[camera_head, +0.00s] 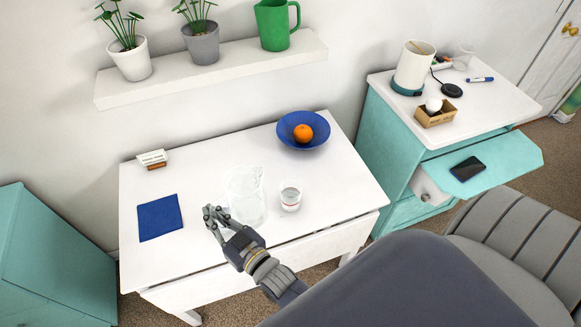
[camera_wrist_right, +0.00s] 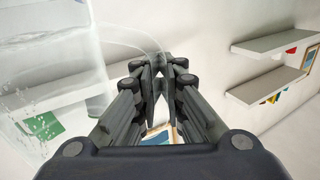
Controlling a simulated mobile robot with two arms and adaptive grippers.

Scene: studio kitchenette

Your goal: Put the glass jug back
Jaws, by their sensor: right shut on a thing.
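The clear glass jug (camera_head: 250,190) is upright over the front middle of the white table, beside a small glass (camera_head: 291,197). I cannot tell whether its base touches the tabletop. My right gripper (camera_head: 213,217) is at the jug's left side, shut on its handle. In the right wrist view the gripper's fingers (camera_wrist_right: 160,72) are close together, and the transparent jug (camera_wrist_right: 55,70) fills the left side with its handle reaching toward the fingertips. My left gripper is not in view.
The white table (camera_head: 210,160) also holds a blue bowl (camera_head: 285,121) with an orange (camera_head: 303,133), a blue cloth (camera_head: 160,217) and a small card holder (camera_head: 152,158). A wall shelf (camera_head: 215,75) with plants and a green pitcher (camera_head: 274,24) hangs above. A teal cabinet (camera_head: 389,135) stands right.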

